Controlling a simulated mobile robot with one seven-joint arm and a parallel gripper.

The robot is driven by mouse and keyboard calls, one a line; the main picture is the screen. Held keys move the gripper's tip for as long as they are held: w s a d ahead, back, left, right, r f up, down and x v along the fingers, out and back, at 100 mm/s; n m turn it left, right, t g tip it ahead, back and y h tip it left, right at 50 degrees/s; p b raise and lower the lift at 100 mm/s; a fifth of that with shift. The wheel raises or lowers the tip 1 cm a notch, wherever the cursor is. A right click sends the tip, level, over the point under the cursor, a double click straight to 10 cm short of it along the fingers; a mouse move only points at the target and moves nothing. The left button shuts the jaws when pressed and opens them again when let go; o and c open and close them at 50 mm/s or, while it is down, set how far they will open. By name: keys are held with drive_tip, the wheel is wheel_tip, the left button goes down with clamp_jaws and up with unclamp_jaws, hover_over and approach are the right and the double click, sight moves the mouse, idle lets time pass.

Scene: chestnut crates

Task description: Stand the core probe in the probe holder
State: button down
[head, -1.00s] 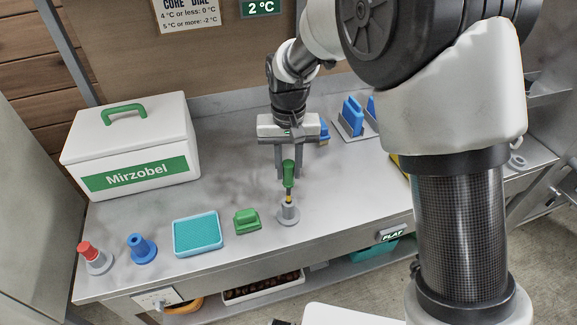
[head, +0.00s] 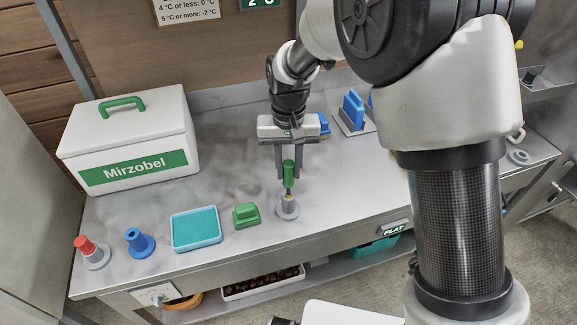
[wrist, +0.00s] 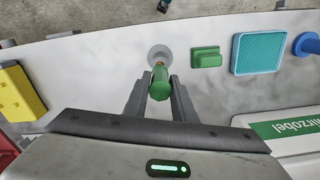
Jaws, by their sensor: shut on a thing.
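The core probe (head: 288,174) has a green handle, with a short yellow part below it. My gripper (head: 288,176) is shut on the green handle from above and holds the probe upright. The probe also shows end-on between the fingers in the wrist view (wrist: 160,84). The grey probe holder (head: 288,209), a short cup on a round base, stands directly under the probe near the bench's front edge. The probe's lower end is at the holder's mouth and seems to be inside it; how deep is hidden. The holder's round base shows beyond the handle in the wrist view (wrist: 158,52).
Left of the holder stand a green block-like tool (head: 246,215), a teal pad (head: 196,230), a blue cup (head: 139,243) and a red-topped grey stand (head: 92,253). A white Mirzobel box (head: 130,145) is at back left. Blue upright pieces (head: 353,110) stand behind right.

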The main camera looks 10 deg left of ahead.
sight(289, 180)
drive_tip(key=shift+f+b, duration=1.55)
drive_tip(key=shift+f, duration=0.9)
drive_tip(key=c, duration=1.4)
unclamp_jaws()
drive_tip(key=shift+r, duration=0.1)
wheel_tip(289, 180, up, 17)
drive_tip(key=p, duration=0.1)
drive_tip(key=shift+r, duration=0.2)
